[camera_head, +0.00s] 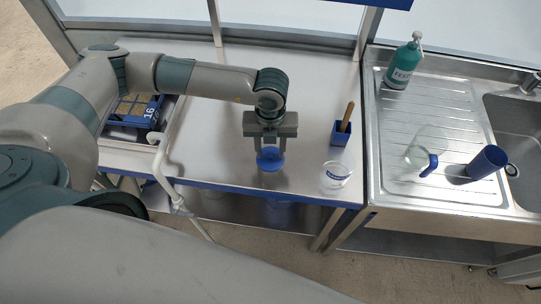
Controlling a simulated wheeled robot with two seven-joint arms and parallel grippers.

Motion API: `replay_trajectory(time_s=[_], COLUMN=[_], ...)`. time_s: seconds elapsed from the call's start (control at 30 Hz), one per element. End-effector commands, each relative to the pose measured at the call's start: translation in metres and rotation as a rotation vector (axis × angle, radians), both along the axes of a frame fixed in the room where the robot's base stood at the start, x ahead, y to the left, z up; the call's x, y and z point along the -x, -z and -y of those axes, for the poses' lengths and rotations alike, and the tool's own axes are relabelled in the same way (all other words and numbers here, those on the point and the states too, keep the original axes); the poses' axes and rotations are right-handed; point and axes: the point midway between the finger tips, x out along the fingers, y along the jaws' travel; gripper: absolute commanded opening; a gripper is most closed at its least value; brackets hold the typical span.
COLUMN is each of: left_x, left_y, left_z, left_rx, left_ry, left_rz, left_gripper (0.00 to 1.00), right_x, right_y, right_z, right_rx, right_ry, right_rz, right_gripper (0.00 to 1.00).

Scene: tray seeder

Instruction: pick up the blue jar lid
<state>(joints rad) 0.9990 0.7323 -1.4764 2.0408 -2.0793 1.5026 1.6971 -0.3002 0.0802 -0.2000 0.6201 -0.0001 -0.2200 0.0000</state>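The blue jar lid (270,160) is at the middle of the steel table, near its front edge. My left gripper (270,147) points down right over the lid, and its fingertips meet or overlap the lid's far side in the picture. The fingers are small and partly lost against the lid, so I cannot tell whether they are closed on it or whether the lid touches the table. An open glass jar (336,176) with a blue-and-white label stands to the right of the lid. My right gripper is not in view.
A blue holder (340,138) with a wooden-handled tool stands behind the glass jar. A blue seed tray (143,108) lies at the left. On the sink unit at right are a green bottle (402,68), a clear jug (424,150) and a blue cup (486,163).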

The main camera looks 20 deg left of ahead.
Motion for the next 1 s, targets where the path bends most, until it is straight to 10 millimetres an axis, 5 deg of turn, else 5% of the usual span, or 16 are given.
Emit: replay_trajectory(time_s=[0.27, 0.43, 1.0], left_x=[-0.0002, -0.0003, -0.0009], left_y=[-0.0004, -0.0005, -0.0072], left_z=[0.0001, 0.0001, 0.0003], left_rx=[0.000, 0.000, 0.000], left_ry=[0.000, 0.000, 0.000], left_rz=[0.000, 0.000, 0.002], left_gripper=[0.38, 0.00, 0.00], right_x=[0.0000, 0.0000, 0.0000], right_y=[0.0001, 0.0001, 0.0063], right_z=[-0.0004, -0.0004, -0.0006], right_rx=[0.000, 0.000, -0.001], right_ry=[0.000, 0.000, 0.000], right_rz=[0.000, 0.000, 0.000], right_gripper=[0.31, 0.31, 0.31])
